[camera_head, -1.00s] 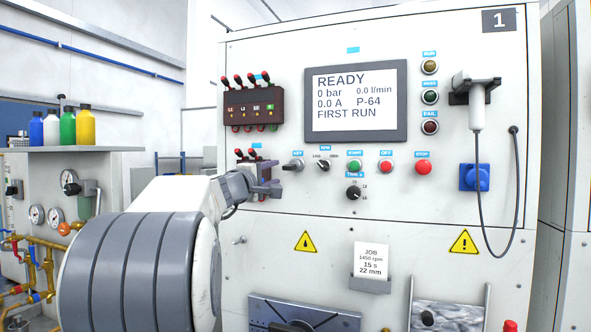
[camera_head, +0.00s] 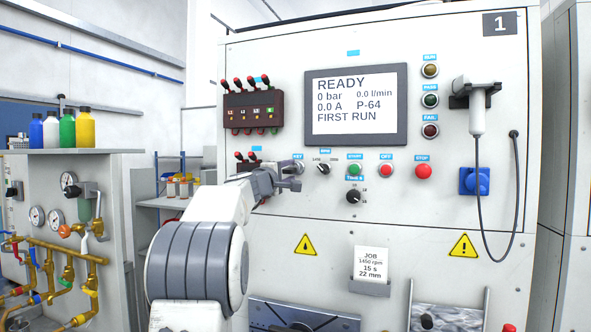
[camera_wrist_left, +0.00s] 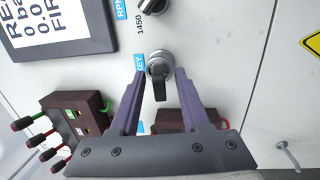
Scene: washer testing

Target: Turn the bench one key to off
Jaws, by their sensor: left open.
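The key switch (camera_head: 297,168) is a metal collar with a dark key, under a blue label on the panel of bench 1. In the left wrist view the black key (camera_wrist_left: 159,84) stands out of its round collar beside the KEY label. My left gripper (camera_head: 288,177) is at the key in the head view, its fingers pointing right. In the left wrist view the left gripper (camera_wrist_left: 158,90) is open, one finger on each side of the key, with a gap to both. The head view partly hides the key behind the fingers. My right gripper is in neither view.
The rpm knob (camera_head: 323,168), start button (camera_head: 354,169), red off button (camera_head: 386,168) and stop button (camera_head: 423,171) are in a row right of the key. A dark red terminal block (camera_head: 252,106) with plugs is above the gripper. The screen (camera_head: 355,104) reads READY.

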